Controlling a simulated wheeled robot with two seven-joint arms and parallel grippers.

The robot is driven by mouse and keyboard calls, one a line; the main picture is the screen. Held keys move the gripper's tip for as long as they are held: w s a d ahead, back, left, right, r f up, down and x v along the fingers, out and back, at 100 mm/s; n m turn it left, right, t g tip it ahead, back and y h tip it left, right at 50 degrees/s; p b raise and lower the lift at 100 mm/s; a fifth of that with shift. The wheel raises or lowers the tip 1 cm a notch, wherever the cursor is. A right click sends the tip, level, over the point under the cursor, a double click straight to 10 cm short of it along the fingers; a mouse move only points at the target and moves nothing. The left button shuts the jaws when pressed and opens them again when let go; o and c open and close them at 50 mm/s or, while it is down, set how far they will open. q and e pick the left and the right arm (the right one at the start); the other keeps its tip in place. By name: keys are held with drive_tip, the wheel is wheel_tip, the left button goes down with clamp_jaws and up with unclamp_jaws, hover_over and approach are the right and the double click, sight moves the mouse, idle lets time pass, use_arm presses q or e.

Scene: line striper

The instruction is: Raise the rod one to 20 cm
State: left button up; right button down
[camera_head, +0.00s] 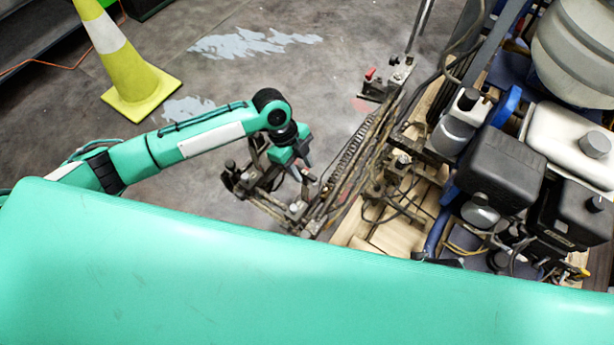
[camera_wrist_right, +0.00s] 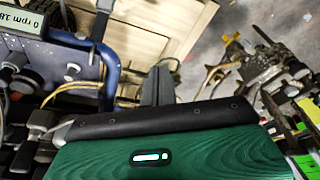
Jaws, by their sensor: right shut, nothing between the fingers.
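The line striper (camera_head: 480,150) fills the right side of the head view, with a metal frame and spring on its near left side. A thin upright metal rod (camera_head: 420,25) stands at the top of this frame; I cannot tell whether it is rod one. My left gripper (camera_head: 303,175) hangs beside the lower left bracket (camera_head: 245,180) of the machine, fingers pointing down. Whether its fingers touch a part or are apart is too small to tell. My right gripper (camera_wrist_right: 158,88) is shut and empty in the right wrist view, above the machine; it is hidden in the head view.
A yellow-green cone (camera_head: 130,75) stands on the grey floor at the upper left. Cables, black boxes (camera_head: 500,170) and a white tank (camera_head: 570,135) crowd the machine. A blue tube and a digital readout (camera_wrist_right: 22,20) are near my right gripper.

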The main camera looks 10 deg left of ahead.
use_arm(q)
drive_tip(key=shift+x, duration=2.35)
clamp_jaws()
